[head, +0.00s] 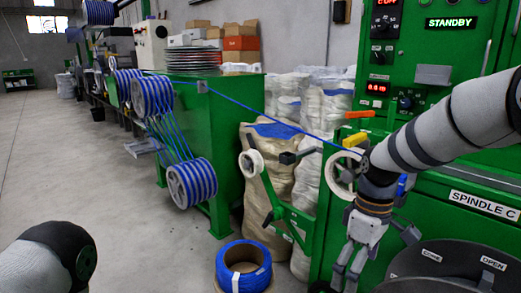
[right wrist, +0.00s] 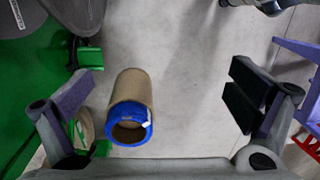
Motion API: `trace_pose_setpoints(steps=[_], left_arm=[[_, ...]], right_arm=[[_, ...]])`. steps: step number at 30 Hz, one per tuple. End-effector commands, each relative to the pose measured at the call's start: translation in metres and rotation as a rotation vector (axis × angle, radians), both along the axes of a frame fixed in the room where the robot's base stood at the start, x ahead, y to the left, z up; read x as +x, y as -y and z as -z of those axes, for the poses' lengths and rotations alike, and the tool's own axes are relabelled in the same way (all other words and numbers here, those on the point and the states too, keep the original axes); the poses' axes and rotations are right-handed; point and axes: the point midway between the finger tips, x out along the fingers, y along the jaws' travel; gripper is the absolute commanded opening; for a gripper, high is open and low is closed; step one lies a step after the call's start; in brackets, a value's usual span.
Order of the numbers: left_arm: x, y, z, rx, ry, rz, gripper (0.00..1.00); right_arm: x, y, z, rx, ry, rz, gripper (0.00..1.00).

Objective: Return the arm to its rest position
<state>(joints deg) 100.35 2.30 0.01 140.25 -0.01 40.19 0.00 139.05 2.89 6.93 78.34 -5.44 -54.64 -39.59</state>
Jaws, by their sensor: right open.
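My right arm (head: 440,130) comes in from the right in the head view, in front of the green machine. Its gripper (head: 348,270) points down beside the machine, right of the floor coil. In the right wrist view the gripper (right wrist: 165,95) is open, its two finger pads wide apart with nothing between them in contact. The blue cable coil (head: 235,283) stands on the floor around a brown core; it also shows below the gripper in the right wrist view (right wrist: 148,125). Of my left arm only a rounded link (head: 45,265) shows at lower left; its gripper is out of view.
The green machine (head: 490,155) with a STANDBY display stands close on the right. Blue cable (head: 255,112) runs from the wheels (head: 190,183) to the machine. A green bracket (head: 285,212) with small pulleys stands out from it. The floor (head: 80,160) at left is clear.

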Motion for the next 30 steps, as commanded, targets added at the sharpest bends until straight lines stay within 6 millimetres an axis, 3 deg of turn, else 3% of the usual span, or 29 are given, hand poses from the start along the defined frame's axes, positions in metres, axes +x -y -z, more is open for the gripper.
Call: trace_pose_setpoints(steps=[1,3,5,7,10,12,15,18,20,30], left_arm=[[-0.001,0.000,0.000,0.000,-0.002,0.000,0.00],[-0.001,0.000,0.000,0.000,-0.003,0.000,0.00],[-0.002,0.000,-0.001,0.000,-0.004,0.000,0.00],[-0.002,0.000,-0.001,0.000,-0.005,0.000,0.00],[-0.002,0.000,-0.001,0.000,-0.004,0.000,0.00],[-0.001,0.000,-0.001,0.000,-0.003,0.000,0.00],[-0.001,0.000,-0.001,0.000,-0.003,0.000,0.00],[-0.001,0.000,-0.001,0.000,-0.003,0.000,0.00],[-0.001,0.000,-0.001,0.000,-0.003,0.000,0.00],[-0.001,0.000,-0.001,0.000,-0.003,0.000,0.00]], right_arm=[[-0.022,-0.001,0.045,0.000,-0.032,0.055,1.00],[-0.059,-0.001,0.104,-0.002,-0.053,0.152,1.00],[-0.099,-0.001,0.149,-0.008,-0.072,0.242,1.00],[-0.154,0.002,0.192,-0.023,-0.095,0.352,1.00],[-0.242,0.008,0.230,-0.056,-0.122,0.514,1.00],[-0.299,0.014,0.239,-0.086,-0.133,0.617,1.00],[-0.359,0.022,0.235,-0.127,-0.139,0.732,1.00],[-0.390,0.027,0.226,-0.151,-0.135,0.796,1.00],[-0.397,0.028,0.223,-0.157,-0.133,0.814,1.00],[-0.397,0.028,0.223,-0.156,-0.126,0.818,1.00]])
